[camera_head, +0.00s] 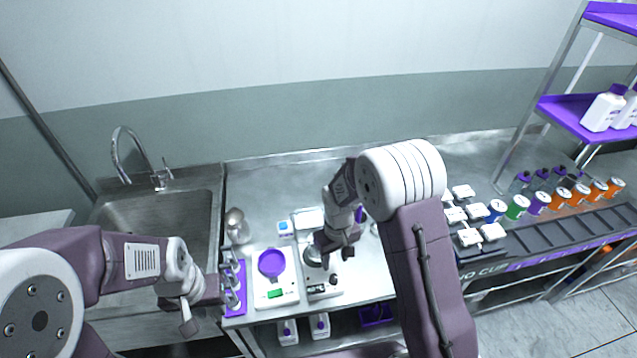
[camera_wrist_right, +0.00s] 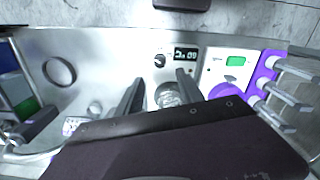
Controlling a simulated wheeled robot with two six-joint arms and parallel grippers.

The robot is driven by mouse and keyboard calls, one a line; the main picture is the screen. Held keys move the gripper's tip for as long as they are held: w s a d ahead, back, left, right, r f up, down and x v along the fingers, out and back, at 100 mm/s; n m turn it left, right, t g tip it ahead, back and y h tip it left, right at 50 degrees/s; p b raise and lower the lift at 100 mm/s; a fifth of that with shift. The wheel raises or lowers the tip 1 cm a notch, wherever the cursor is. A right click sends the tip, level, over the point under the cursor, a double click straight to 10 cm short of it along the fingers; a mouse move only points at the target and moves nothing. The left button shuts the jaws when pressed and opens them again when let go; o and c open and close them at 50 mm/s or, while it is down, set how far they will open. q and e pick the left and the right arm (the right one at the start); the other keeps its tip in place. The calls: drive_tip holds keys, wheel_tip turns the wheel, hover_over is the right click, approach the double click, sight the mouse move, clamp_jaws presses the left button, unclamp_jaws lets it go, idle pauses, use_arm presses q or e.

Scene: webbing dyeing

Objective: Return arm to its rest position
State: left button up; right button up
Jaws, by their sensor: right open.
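My right arm reaches over the steel bench in the head view, bent at a large white joint. Its gripper (camera_head: 337,258) points down over a white device with a knob and display (camera_head: 325,291). In the right wrist view the two dark fingers stand apart, so the gripper (camera_wrist_right: 158,92) is open. A clear round glass vessel (camera_wrist_right: 171,93) shows beside the right-hand finger; I cannot tell whether they touch. My left gripper (camera_head: 203,298) is at the lower left, near the purple rack; its jaw opening is unclear.
A balance (camera_head: 275,293) with a purple dish (camera_head: 271,263) stands left of the device. A purple rack (camera_head: 233,300) is beside it. A sink (camera_head: 150,214) is at left. Several colored-label jars (camera_head: 517,206) and white-topped items (camera_head: 468,236) are at right. A shelf (camera_head: 570,115) rises far right.

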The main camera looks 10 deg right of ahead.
drive_tip(key=s+d+r+m+t+b, duration=0.1)
drive_tip(key=s+d+m+b, duration=0.3)
drive_tip(key=s, duration=0.8)
drive_tip(key=shift+s+d+r+b, duration=0.4)
drive_tip(key=shift+d+b, duration=0.3)
drive_tip(key=shift+b, duration=0.4)
